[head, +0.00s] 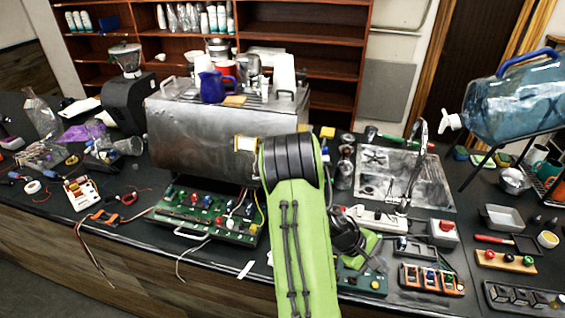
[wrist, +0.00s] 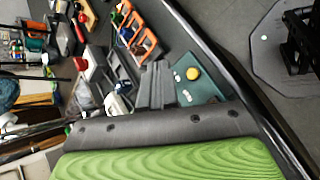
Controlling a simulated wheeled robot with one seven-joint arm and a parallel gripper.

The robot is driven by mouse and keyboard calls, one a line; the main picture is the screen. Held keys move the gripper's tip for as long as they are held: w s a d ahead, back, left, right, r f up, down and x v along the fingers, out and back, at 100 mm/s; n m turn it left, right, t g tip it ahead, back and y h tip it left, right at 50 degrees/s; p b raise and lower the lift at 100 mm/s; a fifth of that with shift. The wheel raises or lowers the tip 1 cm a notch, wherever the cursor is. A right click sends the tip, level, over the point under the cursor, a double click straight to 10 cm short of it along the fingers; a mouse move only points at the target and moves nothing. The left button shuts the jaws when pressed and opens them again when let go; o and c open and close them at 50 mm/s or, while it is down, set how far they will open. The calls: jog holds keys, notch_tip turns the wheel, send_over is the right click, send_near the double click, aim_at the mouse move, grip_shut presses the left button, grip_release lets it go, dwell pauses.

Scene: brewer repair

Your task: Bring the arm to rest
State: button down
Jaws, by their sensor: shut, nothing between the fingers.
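My green arm (head: 300,240) rises from the bottom middle of the head view to a black ribbed joint (head: 288,160) in front of the steel brewer. Its far end folds down behind it to the right, so the head view shows only part of the wrist, low over the bench. In the wrist view my gripper's grey fingers (wrist: 156,68) are together and empty. They stand out beyond the green and grey arm housing (wrist: 170,150) and partly cover a teal board (wrist: 205,88) with a yellow button.
The steel brewer (head: 200,130) stands left of my arm, with a green circuit panel (head: 210,215) in front. A sink (head: 405,180), a red-button box (head: 443,232) and an orange tray (head: 432,279) lie right. A large water bottle (head: 515,100) stands on a rack at far right.

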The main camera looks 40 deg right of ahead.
jog(key=w+a+r+t+y, duration=0.1)
jog(key=w+a+r+t, duration=0.3)
jog(key=w+a+r, duration=0.4)
jog(key=w+a+r+t+y, duration=0.1)
jog(key=w+a+r+t, duration=0.35)
jog(key=w+a, duration=0.35)
jog(key=s+a+r+n+t+y, duration=0.1)
jog(key=s+a+r+t, duration=0.1)
jog(key=a, duration=0.7)
jog(key=s+a+r+t+y+b, duration=0.1)
jog(key=s+a+r, duration=0.3)
jog(key=a, duration=0.5)
jog(key=shift+s+r+n+t+y, duration=0.15)
jog(key=shift+r+n+t+y, duration=0.25)
jog(key=shift+r+t+y, duration=0.3)
